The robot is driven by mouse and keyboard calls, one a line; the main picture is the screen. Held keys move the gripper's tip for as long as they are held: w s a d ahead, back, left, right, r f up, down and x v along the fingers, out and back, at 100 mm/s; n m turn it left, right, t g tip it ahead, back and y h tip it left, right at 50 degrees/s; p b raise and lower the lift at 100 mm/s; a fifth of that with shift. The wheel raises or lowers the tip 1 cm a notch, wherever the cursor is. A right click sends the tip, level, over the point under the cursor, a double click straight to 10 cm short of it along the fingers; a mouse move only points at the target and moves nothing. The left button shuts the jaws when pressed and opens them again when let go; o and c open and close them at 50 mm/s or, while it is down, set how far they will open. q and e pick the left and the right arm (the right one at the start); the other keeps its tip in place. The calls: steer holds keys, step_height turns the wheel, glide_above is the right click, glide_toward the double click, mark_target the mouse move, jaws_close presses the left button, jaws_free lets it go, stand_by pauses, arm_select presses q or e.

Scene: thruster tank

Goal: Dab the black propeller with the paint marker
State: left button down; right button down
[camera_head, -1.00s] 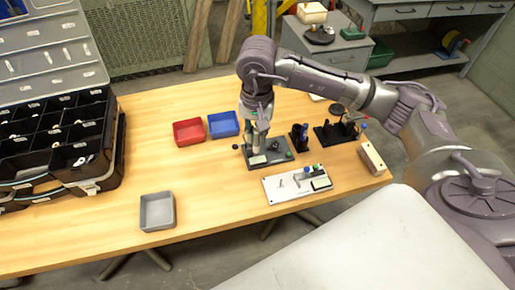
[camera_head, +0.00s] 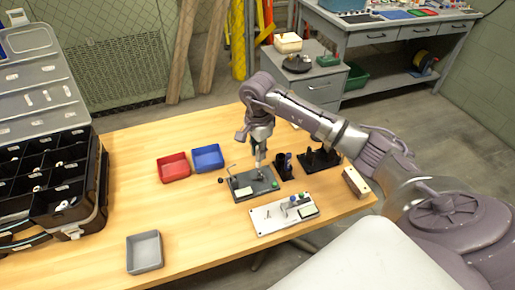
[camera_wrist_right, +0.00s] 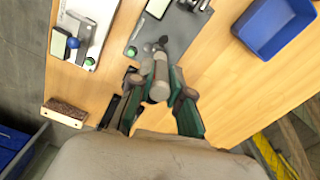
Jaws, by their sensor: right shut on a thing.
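My right gripper (camera_head: 259,142) is shut on the paint marker (camera_head: 258,158), a pale grey cylinder pointing down. The marker also shows between the fingers in the right wrist view (camera_wrist_right: 158,82). It hangs over a dark grey fixture plate (camera_head: 240,194) with a green button. In the right wrist view the black propeller (camera_wrist_right: 161,43) sits on this plate, just beyond the marker in the picture. The propeller is small and hard to make out in the head view. I cannot tell whether the marker tip touches it. My left gripper is not in view.
A red tray (camera_head: 173,168) and a blue tray (camera_head: 207,158) stand left of the fixture. A white plate (camera_head: 265,225) with knobs lies in front. Black holders (camera_head: 320,159) stand to the right. A grey tray (camera_head: 144,252) is at the front left, with clear tabletop around it.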

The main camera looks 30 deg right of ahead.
steer(key=shift+f, duration=0.55)
steer(key=shift+s+f+b, duration=0.1)
steer(key=shift+f+b, duration=0.6)
steer(key=shift+b, duration=0.45)
stand_by(3.0)
steer(key=shift+r, duration=0.1)
steer(key=shift+r+p, duration=0.65)
steer(key=shift+r, duration=0.3)
steer(key=shift+r+p, duration=0.8)
steer(key=shift+r, duration=0.75)
